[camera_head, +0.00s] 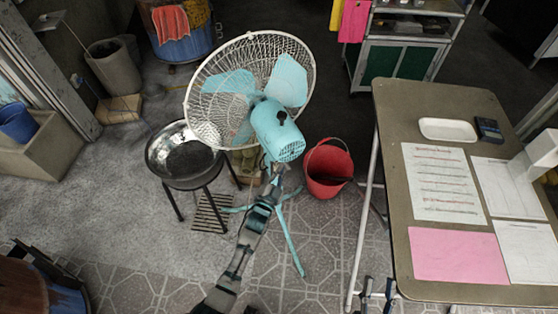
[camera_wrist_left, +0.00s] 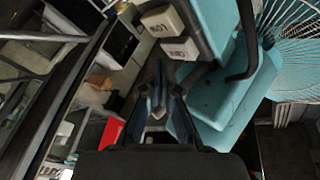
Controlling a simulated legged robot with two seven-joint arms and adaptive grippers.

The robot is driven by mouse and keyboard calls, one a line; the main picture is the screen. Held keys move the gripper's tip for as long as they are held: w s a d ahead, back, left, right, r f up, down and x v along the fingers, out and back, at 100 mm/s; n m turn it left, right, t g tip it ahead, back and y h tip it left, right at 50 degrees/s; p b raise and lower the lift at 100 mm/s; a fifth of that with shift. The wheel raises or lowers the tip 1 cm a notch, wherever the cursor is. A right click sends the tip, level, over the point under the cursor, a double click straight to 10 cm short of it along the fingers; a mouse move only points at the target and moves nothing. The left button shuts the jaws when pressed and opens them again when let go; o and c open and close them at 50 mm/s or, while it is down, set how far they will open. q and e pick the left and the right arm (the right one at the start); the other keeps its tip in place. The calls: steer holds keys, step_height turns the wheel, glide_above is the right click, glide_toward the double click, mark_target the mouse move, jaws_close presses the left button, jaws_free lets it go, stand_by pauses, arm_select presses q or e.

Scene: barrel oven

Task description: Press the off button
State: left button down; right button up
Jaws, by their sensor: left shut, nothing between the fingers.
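A turquoise fan (camera_head: 276,128) with a white wire guard stands on thin legs in the middle of the head view. My left arm reaches up to its stand, and my left gripper (camera_head: 276,176) is just below the motor housing. In the left wrist view my left gripper (camera_wrist_left: 159,88) is shut and empty. I cannot surely read which is off. My right gripper (camera_head: 377,288) is open at the bottom edge, beside the table.
A table (camera_head: 388,130) with papers, a white tray (camera_head: 448,130) and a dark calculator-like device (camera_head: 489,130) stands at right. A red bucket (camera_head: 328,168) is right of the fan stand. A round metal basin (camera_head: 182,158) on legs is left of it. Tiled floor is clear in front.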

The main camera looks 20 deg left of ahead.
arm_select(q)
steer(key=shift+w+a, duration=0.15)
steer(key=shift+a, duration=0.05)
steer(key=shift+w+a, duration=0.3)
stand_by(0.8)
steer(key=shift+d+r, duration=0.1)
steer(key=shift+s+d+p, duration=0.35)
steer(key=shift+s+d, duration=0.2)
steer(key=shift+s, duration=0.05)
